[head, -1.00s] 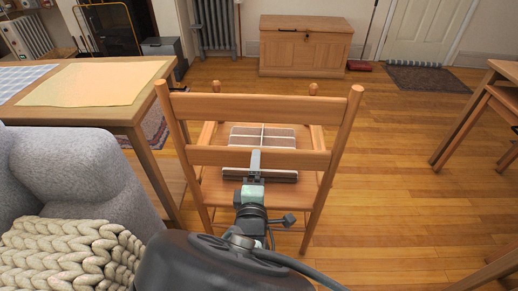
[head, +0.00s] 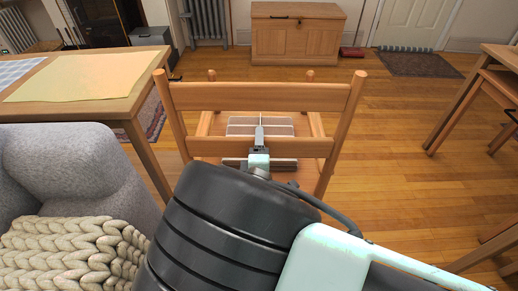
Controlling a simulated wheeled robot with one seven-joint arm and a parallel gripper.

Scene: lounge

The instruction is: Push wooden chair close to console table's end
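The wooden chair (head: 264,97) stands upright in the middle of the head view, its slatted back towards me. A grey pad with light lines (head: 250,127) lies on its seat. My gripper (head: 259,135) is at the chair's lower back slat, overlapping it in the picture. I cannot tell whether it touches the slat, or whether its fingers are open or shut. A wooden table with a yellow cloth (head: 140,118) stands left of the chair, its near end close to the chair's left post. I cannot tell if this is the console table. My arm hides the chair's lower parts.
A grey sofa (head: 85,165) with a knitted cream throw (head: 75,255) fills the lower left. Another wooden table (head: 468,90) stands at the right edge. A wooden chest (head: 297,38) is by the back wall. The floor right of the chair is clear.

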